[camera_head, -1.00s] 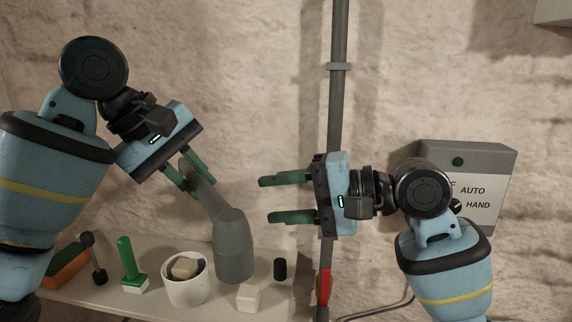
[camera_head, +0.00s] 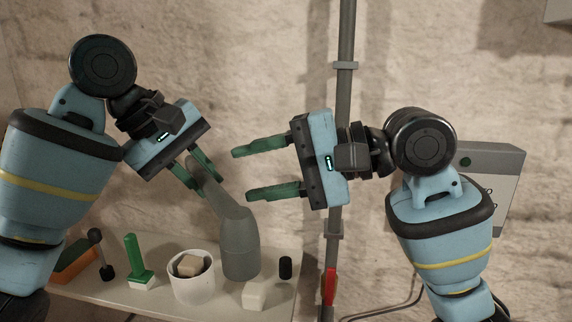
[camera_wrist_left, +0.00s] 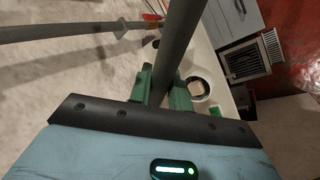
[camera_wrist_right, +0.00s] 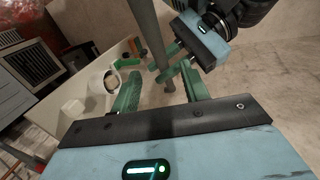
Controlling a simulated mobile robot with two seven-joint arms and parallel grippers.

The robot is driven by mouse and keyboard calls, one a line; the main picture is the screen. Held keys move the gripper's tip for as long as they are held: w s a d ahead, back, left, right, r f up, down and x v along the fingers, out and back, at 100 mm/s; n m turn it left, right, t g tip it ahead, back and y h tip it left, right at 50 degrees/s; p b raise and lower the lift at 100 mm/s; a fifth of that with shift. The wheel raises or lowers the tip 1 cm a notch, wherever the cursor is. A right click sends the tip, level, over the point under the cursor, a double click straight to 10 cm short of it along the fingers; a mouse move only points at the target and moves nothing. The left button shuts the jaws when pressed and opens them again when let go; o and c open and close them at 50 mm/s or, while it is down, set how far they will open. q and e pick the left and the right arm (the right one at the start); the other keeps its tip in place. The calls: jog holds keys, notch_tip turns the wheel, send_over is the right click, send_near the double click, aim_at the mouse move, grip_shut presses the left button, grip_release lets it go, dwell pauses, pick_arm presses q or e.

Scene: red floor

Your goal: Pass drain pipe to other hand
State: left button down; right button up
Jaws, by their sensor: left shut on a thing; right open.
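The grey drain pipe (camera_head: 240,245) has a narrow, bent upper end and a wider lower end. It hangs tilted in front of the shelf in the head view. My left gripper (camera_head: 203,174) is shut on its narrow upper end. The pipe runs up between the left fingers in the left wrist view (camera_wrist_left: 178,40). My right gripper (camera_head: 241,173) is open and empty, to the right of the pipe's upper part, fingers pointing left. In the right wrist view the pipe (camera_wrist_right: 148,40) is beyond the open fingers. Whether the pipe touches the shelf is unclear.
The shelf (camera_head: 110,299) holds a white cup (camera_head: 192,290) with a tan block, a green-handled brush (camera_head: 134,262), a white block (camera_head: 255,294) and a black cylinder (camera_head: 285,267). A vertical wall pipe (camera_head: 345,50) stands behind my right gripper. A control box (camera_head: 490,160) is at right.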

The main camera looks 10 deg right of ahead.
aim_at(207, 175)
jog(key=x, duration=0.7)
jog(key=shift+w+a+f, duration=0.1)
jog(key=shift+a, duration=0.3)
jog(key=c, duration=1)
pick_arm(q)
jog(key=c, duration=1.2)
grip_release()
